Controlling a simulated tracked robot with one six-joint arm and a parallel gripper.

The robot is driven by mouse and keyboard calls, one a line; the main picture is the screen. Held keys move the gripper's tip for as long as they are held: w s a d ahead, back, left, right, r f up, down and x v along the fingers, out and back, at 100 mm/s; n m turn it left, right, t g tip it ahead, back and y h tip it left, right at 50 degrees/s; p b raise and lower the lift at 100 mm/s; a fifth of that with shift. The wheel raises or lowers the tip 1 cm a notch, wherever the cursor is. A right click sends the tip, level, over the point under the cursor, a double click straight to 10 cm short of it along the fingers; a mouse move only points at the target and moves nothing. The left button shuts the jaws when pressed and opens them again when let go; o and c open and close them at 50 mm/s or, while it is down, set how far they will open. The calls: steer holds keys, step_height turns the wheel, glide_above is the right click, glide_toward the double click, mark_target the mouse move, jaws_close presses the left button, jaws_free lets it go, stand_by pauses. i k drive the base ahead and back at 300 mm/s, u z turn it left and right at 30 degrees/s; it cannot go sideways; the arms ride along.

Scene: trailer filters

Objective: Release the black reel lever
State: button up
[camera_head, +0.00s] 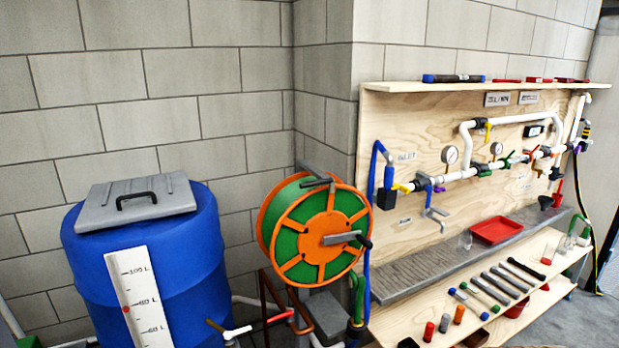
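A hose reel (314,228) with an orange frame and green hose stands against the grey block wall, near the picture's middle. On its front face a grey crank arm (340,238) points right and ends in a black handle (366,243). A dark grey bar (316,183) sits at the top of the reel, with a grey piece behind it. I cannot tell which of these dark parts is the black reel lever, or whether it is locked or released. My gripper is not in view.
A blue barrel (150,255) with a grey lid and white litre scale stands left of the reel. Right of the reel is a plywood panel (415,215) with pipes and valves, a grey shelf (430,272) and a red tray (496,231). Pipes crowd below the reel.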

mark_target(330, 181)
steer(key=u, duration=0.25)
steer(key=i, duration=0.75)
steer(key=u, duration=0.25)
steer(key=k, duration=0.5)
steer(key=u, duration=0.95)
steer(key=i, duration=0.35)
steer(key=u, duration=0.1)
